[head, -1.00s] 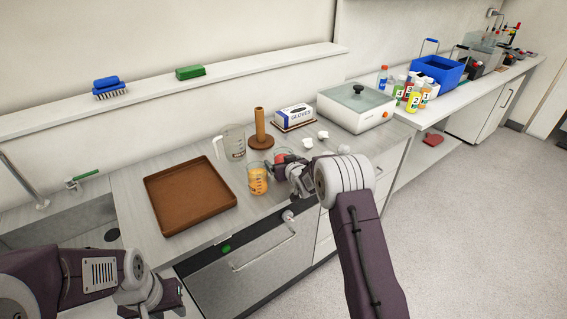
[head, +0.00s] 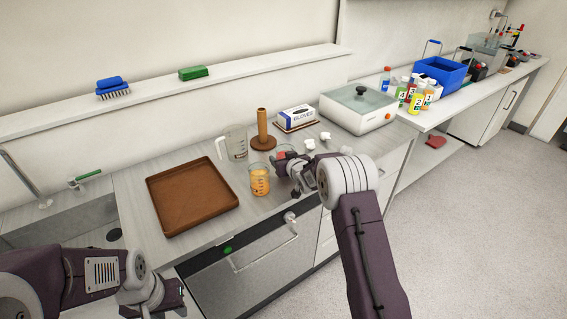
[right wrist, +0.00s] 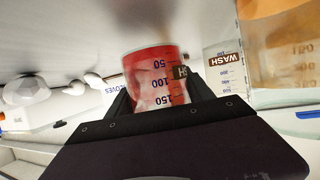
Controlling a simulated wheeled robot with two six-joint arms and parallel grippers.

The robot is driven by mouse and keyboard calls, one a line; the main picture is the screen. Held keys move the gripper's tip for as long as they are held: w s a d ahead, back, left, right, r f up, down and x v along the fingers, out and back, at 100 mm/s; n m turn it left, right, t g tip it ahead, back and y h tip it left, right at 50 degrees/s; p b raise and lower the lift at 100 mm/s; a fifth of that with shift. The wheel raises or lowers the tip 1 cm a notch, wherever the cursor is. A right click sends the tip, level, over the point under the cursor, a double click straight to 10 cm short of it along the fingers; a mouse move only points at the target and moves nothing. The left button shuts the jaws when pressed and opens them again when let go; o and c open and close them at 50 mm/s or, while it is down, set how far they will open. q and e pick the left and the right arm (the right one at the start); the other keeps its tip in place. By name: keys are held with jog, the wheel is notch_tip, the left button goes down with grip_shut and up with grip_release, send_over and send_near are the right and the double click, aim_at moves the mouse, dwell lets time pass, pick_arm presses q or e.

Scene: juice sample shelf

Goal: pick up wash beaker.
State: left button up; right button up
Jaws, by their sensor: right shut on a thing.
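A small clear beaker with red contents (right wrist: 155,80) is between the fingers of my right gripper (right wrist: 160,103). It has volume marks and a dark label of which only the end, "SH", shows. In the head view the beaker (head: 286,150) is largely hidden by my right gripper (head: 281,161), which is shut on it at the counter's front part. I cannot tell whether its base touches the counter. A clear jug (head: 235,146) stands behind it to the left; in the right wrist view a clear vessel (right wrist: 224,75) bears a "WASH" label. My left gripper (head: 158,306) is open and empty at the lower left.
A beaker of orange liquid (head: 260,181) stands close to the left of my right gripper. A brown tray (head: 192,229) lies further left. A brown peg stand (head: 262,140), glove box (head: 296,117) and white lidded machine (head: 357,118) stand behind. The sink is at far left.

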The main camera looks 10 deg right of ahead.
notch_tip(320, 180, up, 2)
jog(key=shift+r, duration=0.2)
jog(key=s+d+r+p, duration=0.1)
jog(key=s+d+r, duration=0.5)
jog(key=s+d, duration=0.2)
jog(key=shift+s+r+p, duration=0.3)
jog(key=shift+r, duration=0.1)
jog(key=shift+f, duration=0.1)
